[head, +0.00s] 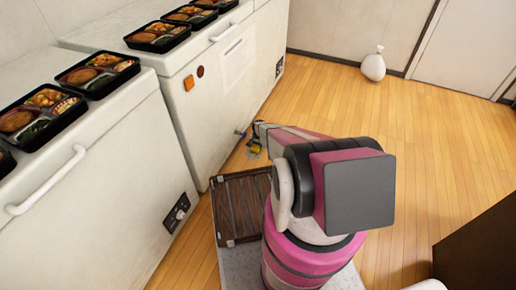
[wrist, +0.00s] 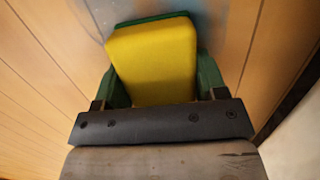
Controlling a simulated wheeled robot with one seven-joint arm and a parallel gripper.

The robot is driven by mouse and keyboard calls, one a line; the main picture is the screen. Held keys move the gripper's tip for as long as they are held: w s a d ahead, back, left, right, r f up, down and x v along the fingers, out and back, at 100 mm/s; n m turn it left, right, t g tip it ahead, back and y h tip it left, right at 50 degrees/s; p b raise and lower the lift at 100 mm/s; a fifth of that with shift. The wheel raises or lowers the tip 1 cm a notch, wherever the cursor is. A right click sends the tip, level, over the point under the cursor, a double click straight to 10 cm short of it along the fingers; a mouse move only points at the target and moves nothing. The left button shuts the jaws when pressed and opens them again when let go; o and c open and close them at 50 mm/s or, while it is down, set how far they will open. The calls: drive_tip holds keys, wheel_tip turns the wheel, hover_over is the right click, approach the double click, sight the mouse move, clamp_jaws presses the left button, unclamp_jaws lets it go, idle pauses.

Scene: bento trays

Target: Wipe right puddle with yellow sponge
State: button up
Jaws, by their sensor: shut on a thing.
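The yellow sponge (wrist: 152,62) with a green back layer fills the middle of the wrist view. My gripper (wrist: 156,82) is shut on it, with a green finger on each side. A blue-grey wet patch, the puddle (wrist: 215,22), shows on the wooden floor just beyond and beside the sponge. The sponge hides part of it, and I cannot tell whether they touch. In the head view the sponge (head: 255,150) is a small yellow spot low by the white freezer, partly hidden by my arm. I cannot make out a second puddle.
White chest freezers (head: 225,75) line the left side, with bento trays (head: 100,73) on top. A brown slatted tray (head: 240,205) lies beside my arm. A white bag (head: 373,67) stands by the far wall. A dark brown block (head: 480,245) is at lower right. Floor right of centre is clear.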

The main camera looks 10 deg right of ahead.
sight(252, 148)
drive_tip(key=shift+s+a+r, duration=0.1)
drive_tip(key=shift+s+a, duration=0.4)
drive_tip(key=shift+s, duration=0.15)
drive_tip(key=shift+s+a+r, duration=0.1)
drive_tip(key=shift+s+a, duration=0.35)
drive_tip(key=shift+s, duration=0.2)
drive_tip(key=shift+s+a+f, duration=0.1)
drive_tip(key=shift+s+a, duration=0.9)
drive_tip(key=shift+s, duration=0.4)
drive_tip(key=shift+s+a+f, duration=0.1)
drive_tip(key=shift+s+a, duration=0.9)
drive_tip(key=shift+s, duration=0.45)
drive_tip(key=shift+s+a+f, duration=0.1)
drive_tip(key=shift+s+a, duration=0.9)
drive_tip(key=shift+s, duration=0.4)
drive_tip(key=shift+w+a, duration=0.5)
drive_tip(key=shift+a, duration=0.3)
drive_tip(key=shift+w+d+r, duration=0.1)
drive_tip(key=shift+w+d, duration=0.45)
drive_tip(key=shift+w, duration=0.2)
drive_tip(key=shift+w+d+r, duration=0.1)
drive_tip(key=shift+w+d, duration=0.4)
drive_tip(key=shift+w, duration=0.25)
